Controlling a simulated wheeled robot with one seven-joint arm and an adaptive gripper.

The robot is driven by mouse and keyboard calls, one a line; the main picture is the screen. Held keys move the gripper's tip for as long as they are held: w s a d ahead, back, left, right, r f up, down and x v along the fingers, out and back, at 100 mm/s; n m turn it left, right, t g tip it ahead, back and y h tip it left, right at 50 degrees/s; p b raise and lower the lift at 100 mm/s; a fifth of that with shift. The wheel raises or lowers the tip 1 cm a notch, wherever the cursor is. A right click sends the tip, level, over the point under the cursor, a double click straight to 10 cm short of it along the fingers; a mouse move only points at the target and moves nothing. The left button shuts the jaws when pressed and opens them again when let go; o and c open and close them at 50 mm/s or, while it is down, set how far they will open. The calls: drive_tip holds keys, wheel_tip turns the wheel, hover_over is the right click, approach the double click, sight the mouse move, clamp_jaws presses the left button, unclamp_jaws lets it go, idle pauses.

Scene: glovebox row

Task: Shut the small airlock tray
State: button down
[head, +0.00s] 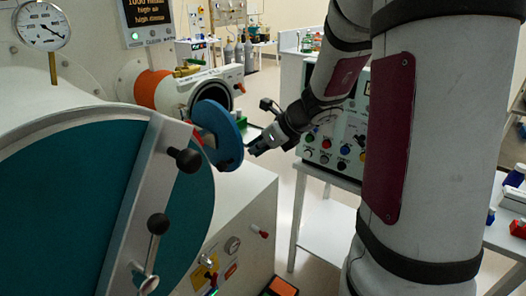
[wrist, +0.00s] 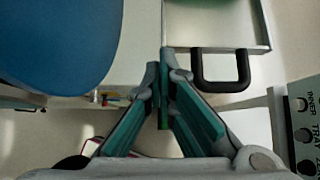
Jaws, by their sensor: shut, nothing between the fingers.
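The small airlock (head: 196,90) is a white tube with an orange band and a dark open mouth. Its round blue door (head: 218,133) stands open; the door also fills the upper left of the wrist view (wrist: 55,40). In the wrist view, a pale metal tray (wrist: 210,22) with a green edge strip sticks out at the top, and its black U-shaped handle (wrist: 221,86) faces me. My gripper (head: 256,149) is shut and empty, right of the blue door. In the wrist view its fingertips (wrist: 163,78) are just left of the handle, with no clear contact visible.
The large teal airlock door (head: 85,215) with black knobs fills the left foreground. A control panel (head: 335,140) with coloured buttons stands on a white table behind my arm. A labelled panel (wrist: 302,130) is at the wrist view's right edge.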

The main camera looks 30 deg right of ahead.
drive_tip(key=w+a, duration=0.2)
drive_tip(key=w, duration=0.5)
drive_tip(key=w+a, duration=0.3)
drive_tip(key=w, duration=0.4)
drive_tip(key=shift+w, duration=0.2)
drive_tip(key=shift+a, duration=0.1)
